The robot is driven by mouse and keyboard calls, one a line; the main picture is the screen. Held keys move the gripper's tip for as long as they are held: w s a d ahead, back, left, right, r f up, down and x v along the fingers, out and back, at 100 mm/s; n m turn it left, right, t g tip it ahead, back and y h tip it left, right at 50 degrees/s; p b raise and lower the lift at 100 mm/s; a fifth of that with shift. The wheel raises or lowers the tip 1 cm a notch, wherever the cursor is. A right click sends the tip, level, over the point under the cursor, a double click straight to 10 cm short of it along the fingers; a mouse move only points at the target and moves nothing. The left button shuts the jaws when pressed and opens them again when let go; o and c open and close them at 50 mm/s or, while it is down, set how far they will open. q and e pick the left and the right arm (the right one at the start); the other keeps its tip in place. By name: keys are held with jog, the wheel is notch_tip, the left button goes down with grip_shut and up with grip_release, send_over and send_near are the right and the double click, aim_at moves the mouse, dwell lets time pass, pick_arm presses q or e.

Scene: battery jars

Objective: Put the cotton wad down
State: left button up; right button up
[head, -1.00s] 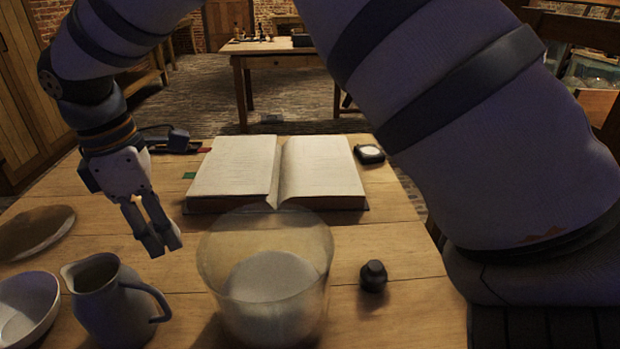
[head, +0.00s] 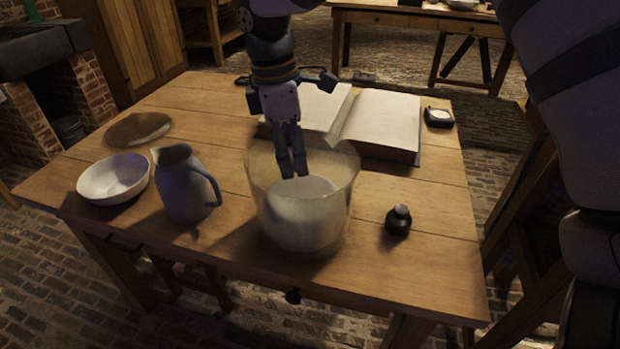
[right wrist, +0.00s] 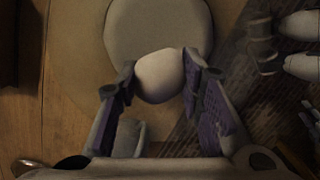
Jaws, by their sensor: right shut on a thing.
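My right gripper (head: 293,170) points down at the glass jar (head: 256,195) in the head view, its fingertips at the jar's mouth. In the right wrist view my right gripper (right wrist: 158,82) is shut on the cotton wad (right wrist: 160,76), a pale rounded lump between the two fingers. A larger pale disc (right wrist: 158,25) lies beyond the wad there. The jar has a white mass (head: 305,215) in its lower part. The wad cannot be made out in the head view. My left gripper is not in view.
A grey jug (head: 185,185) and a white bowl (head: 113,178) stand left of the jar. A small dark bottle (head: 398,222) stands to its right. An open book (head: 385,122) lies behind, with a small dark case (head: 438,118) beside it. The table's front right is clear.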

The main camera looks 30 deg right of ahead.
aim_at(309, 192)
jog(key=d+f, duration=0.1)
jog(key=f, duration=0.1)
jog(key=d+f, duration=0.1)
jog(key=f, duration=0.3)
jog(key=shift+s+d+f, duration=0.2)
jog(key=shift+s+d, duration=0.05)
jog(key=shift+d, duration=0.15)
jog(key=shift+f, duration=0.25)
jog(key=shift+w+r, duration=0.1)
jog(key=o, duration=1.1)
jog(key=shift+f, duration=0.2)
jog(key=r, duration=0.4)
jog(key=a+r, duration=0.1)
jog(key=r, duration=0.7)
jog(key=shift+w+a+r, duration=0.15)
jog(key=shift+w+a, duration=0.05)
jog(key=shift+w, duration=0.1)
